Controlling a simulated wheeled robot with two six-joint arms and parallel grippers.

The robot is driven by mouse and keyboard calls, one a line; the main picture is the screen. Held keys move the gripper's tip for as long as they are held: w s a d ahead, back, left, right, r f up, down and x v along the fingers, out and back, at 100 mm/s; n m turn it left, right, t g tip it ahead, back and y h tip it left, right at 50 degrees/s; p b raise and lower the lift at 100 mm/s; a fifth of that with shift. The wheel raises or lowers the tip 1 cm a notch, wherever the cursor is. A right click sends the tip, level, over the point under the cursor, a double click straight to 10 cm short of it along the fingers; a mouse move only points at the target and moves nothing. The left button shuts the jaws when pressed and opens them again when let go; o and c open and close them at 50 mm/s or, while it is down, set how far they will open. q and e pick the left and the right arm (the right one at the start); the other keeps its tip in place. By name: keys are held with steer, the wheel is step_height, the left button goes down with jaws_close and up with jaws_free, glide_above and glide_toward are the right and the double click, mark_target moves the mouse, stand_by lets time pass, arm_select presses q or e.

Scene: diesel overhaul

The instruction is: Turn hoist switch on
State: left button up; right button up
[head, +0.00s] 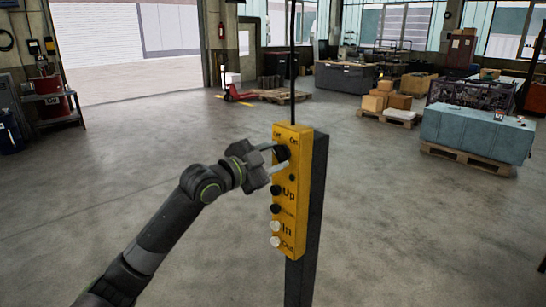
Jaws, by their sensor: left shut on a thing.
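The yellow hoist control box (294,217) stands upright on a dark post (308,240) in the middle of the head view. Its labels read "Off" and "On" at the top, then "Up", one too small to read, "In" and "Out" beside round buttons. A black rotary switch (282,153) sits below the "Off" and "On" labels. My left gripper (277,163) reaches in from the left and is shut on the switch, its fingers above and below it. Which way the switch points cannot be told. My right gripper is not in view.
A dark cable rises from the box's top. Behind, a red pallet jack (238,92), cardboard boxes (385,97) on a pallet and a blue-grey crate (470,135) stand far off. A shelf cart (52,107) is at left. The floor around the post is clear.

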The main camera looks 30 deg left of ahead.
arm_select(q)
steer(key=shift+m+b, duration=0.4)
steer(key=shift+b, duration=0.1)
steer(key=m+b, duration=0.2)
steer(key=m, duration=0.1)
steer(key=shift+f+b, duration=0.1)
steer(key=shift+b, duration=0.25)
steer(key=m+b, duration=0.1)
steer(key=m, duration=0.1)
steer(key=shift+m+b, duration=0.3)
steer(key=m+b, duration=0.1)
steer(key=m, duration=0.1)
steer(key=shift+m, duration=0.4)
steer(key=m+b, duration=0.1)
steer(key=m, duration=0.3)
steer(key=shift+b, duration=0.3)
steer(key=shift+r+m+b, duration=0.2)
steer(key=shift+m+b, duration=0.2)
steer(key=shift+m, duration=2.1)
